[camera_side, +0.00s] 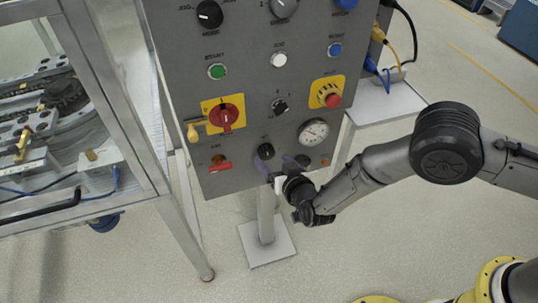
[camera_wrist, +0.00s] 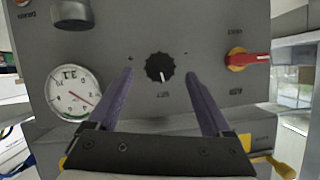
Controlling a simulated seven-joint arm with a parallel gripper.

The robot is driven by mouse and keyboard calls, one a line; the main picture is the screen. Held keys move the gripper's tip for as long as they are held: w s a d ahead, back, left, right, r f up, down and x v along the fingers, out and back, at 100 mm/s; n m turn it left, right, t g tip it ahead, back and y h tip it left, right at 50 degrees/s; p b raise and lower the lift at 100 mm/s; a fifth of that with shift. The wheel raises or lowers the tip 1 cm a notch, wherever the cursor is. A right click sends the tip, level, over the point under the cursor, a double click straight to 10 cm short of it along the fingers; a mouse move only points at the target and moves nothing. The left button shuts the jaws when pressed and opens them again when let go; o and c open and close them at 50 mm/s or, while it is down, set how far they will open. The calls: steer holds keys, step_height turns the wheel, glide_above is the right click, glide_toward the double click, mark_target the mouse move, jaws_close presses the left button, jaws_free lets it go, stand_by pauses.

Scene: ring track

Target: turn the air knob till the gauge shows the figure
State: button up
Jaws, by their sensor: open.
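The black knob (camera_wrist: 160,67) with a white pointer line sits on the grey panel, with SET upside down beside it in the wrist view. It also shows low on the panel in the side view (camera_side: 264,150). My gripper (camera_wrist: 159,73) is open, its two purple fingers apart with the knob between them in the picture. I see no finger touching it. In the side view my gripper (camera_side: 275,160) is close to the panel. The round white gauge (camera_wrist: 75,97) has a red needle and a green figure, too small to read surely. It also shows in the side view (camera_side: 313,132).
A red handle (camera_wrist: 247,60) is beside the knob, also seen in the side view (camera_side: 220,165). A red emergency button (camera_side: 331,99) and a red rotary switch (camera_side: 225,116) are above. A metal-framed machine (camera_side: 75,110) stands at left.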

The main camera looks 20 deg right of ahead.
mark_target(269, 155)
steer(key=shift+x, duration=1.9)
jaws_close()
